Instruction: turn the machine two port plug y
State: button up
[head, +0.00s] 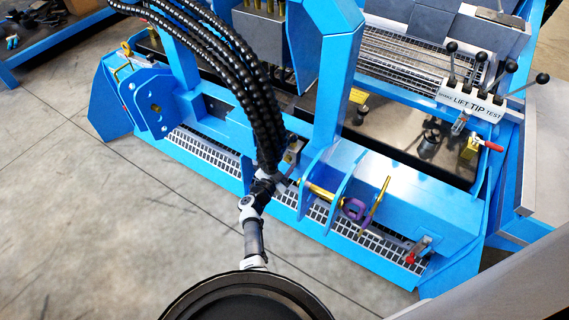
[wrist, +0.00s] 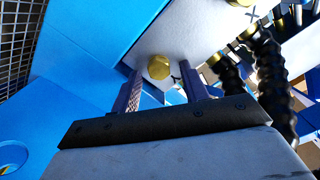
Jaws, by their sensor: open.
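A round brass plug (wrist: 159,67) sits on a pale grey block (wrist: 190,35) in the wrist view. My gripper (wrist: 161,70) is open, with one finger to each side of the plug as seen there. I cannot tell whether the fingers touch it or how deep they reach. In the head view the grey block (head: 292,152) is small, beside the hoses on the blue frame. My gripper's fingers are too small and covered there to make out. I cannot read a letter that names this plug.
Thick black ribbed hoses (head: 235,60) hang close by my arm's end; they also show at right in the wrist view (wrist: 270,75). Blue frame plates (head: 345,185) and a brass pin with a purple part (head: 354,209) stand to the right. A lever bank (head: 473,103) is farther right.

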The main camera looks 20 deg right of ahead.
jog(key=p+v, duration=0.2)
jog(key=v, duration=1.2)
jog(key=shift+w+r, duration=0.1)
